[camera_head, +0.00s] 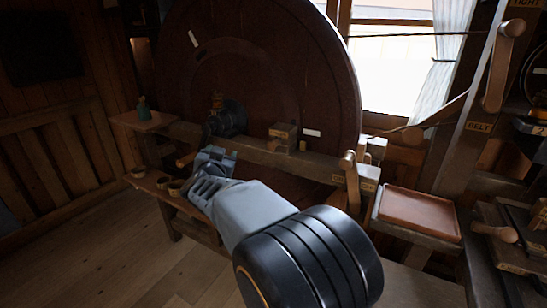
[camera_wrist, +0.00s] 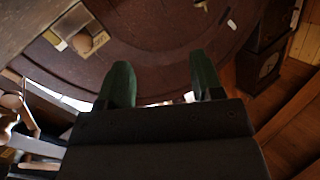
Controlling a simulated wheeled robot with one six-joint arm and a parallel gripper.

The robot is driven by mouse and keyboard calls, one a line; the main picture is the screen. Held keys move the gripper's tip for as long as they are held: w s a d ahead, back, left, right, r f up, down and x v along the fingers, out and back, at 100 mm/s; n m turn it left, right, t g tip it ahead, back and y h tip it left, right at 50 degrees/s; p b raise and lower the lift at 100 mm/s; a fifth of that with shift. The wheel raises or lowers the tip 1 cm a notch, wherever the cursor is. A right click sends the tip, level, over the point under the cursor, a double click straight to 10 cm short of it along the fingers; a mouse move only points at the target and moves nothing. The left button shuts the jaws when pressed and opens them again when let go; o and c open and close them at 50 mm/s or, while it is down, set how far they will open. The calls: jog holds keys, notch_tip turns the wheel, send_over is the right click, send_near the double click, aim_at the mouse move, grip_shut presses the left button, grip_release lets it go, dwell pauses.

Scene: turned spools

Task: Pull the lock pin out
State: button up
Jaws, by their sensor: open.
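My gripper (camera_head: 214,160) reaches out in front of the big dark wheel (camera_head: 335,75), near the wooden beam across it. In the wrist view its two green fingers (camera_wrist: 162,82) stand wide apart with nothing between them. A labelled wooden block (camera_head: 284,132) sits on the beam, right of my gripper, with a short yellowish peg (camera_head: 302,146) beside it. The wrist view shows a block with a pale label and a rounded end (camera_wrist: 84,42) at upper left, apart from the fingers. I cannot tell for sure which piece is the lock pin.
The wheel's dark hub (camera_head: 228,118) is behind my gripper. A low bench (camera_head: 150,181) with small bowls stands at left, a green bottle (camera_head: 143,105) on a shelf above. Floor at left is clear.

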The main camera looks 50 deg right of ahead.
aim_at(270, 147)
jog(key=s+d+f+m+g+h+b, duration=0.25)
jog(key=s+d+m+g+h, duration=0.2)
jog(key=d+g, duration=0.3)
jog(key=shift+m, duration=0.45)
jog(key=x, duration=1.3)
jog(key=shift+s+f, duration=0.2)
grip_shut()
